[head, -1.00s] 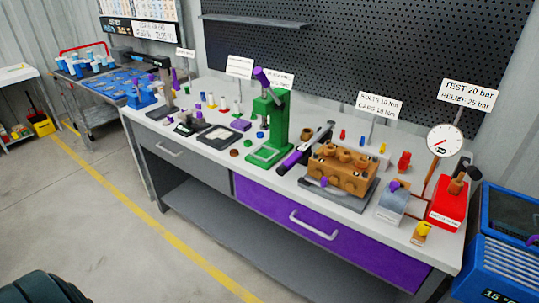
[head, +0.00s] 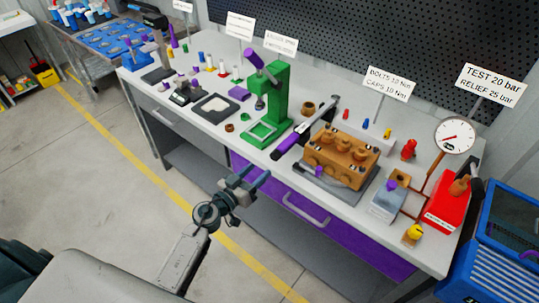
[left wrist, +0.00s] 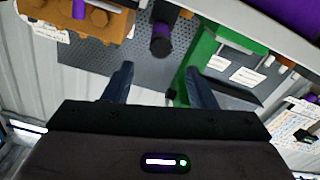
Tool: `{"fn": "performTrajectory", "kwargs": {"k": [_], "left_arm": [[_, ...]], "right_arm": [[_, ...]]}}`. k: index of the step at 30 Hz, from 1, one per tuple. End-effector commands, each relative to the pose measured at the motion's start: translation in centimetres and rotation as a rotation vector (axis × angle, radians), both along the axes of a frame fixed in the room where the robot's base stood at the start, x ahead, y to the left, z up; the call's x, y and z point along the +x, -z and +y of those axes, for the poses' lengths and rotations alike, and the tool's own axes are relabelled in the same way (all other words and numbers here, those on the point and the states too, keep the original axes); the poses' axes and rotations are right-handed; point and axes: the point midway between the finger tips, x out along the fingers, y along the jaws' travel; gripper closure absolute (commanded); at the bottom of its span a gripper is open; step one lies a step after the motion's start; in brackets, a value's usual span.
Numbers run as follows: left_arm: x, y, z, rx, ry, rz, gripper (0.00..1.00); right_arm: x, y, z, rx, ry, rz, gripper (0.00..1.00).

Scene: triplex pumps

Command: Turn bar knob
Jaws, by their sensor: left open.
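I cannot tell for certain which part is the bar knob. A small purple knob (head: 391,185) sits on the grey block (head: 388,206) at the bench's right part. Another purple knob (head: 319,171) is at the front of the orange-brown pump block (head: 341,158), and a yellow knob (head: 413,233) is by the bench's front edge. My left gripper (head: 260,172) is open and empty in front of the purple drawer, away from these knobs. In the left wrist view its open fingers (left wrist: 157,78) point towards the bench, seen upside down. My right gripper is not in view.
A green press (head: 279,100) and a purple-handled wrench (head: 290,144) lie along the bench behind my left gripper. A gauge (head: 455,136) and red box (head: 447,204) stand at the right end. Blue crates (head: 500,245) stand beside the bench. The floor in front is clear.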

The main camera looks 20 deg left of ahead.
Motion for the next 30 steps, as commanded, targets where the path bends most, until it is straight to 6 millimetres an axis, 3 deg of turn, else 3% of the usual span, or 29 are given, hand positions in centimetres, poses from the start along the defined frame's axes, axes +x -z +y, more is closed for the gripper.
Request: {"fn": "performTrajectory", "kwargs": {"k": [6,12,24,30], "left_arm": [[4.2,-0.1,-1.5,-0.002,-0.003,-0.002,0.48],[6.6,0.0,-2.4,-0.001,-0.002,0.000,0.48],[7.4,0.0,-2.7,0.000,-0.002,0.000,0.48],[7.3,0.0,-2.6,0.000,-0.002,0.000,0.86]], "right_arm": [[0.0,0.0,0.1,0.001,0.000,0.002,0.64],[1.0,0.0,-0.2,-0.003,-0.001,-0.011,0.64],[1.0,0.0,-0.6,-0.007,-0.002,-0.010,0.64],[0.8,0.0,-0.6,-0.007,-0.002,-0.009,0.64]]}}
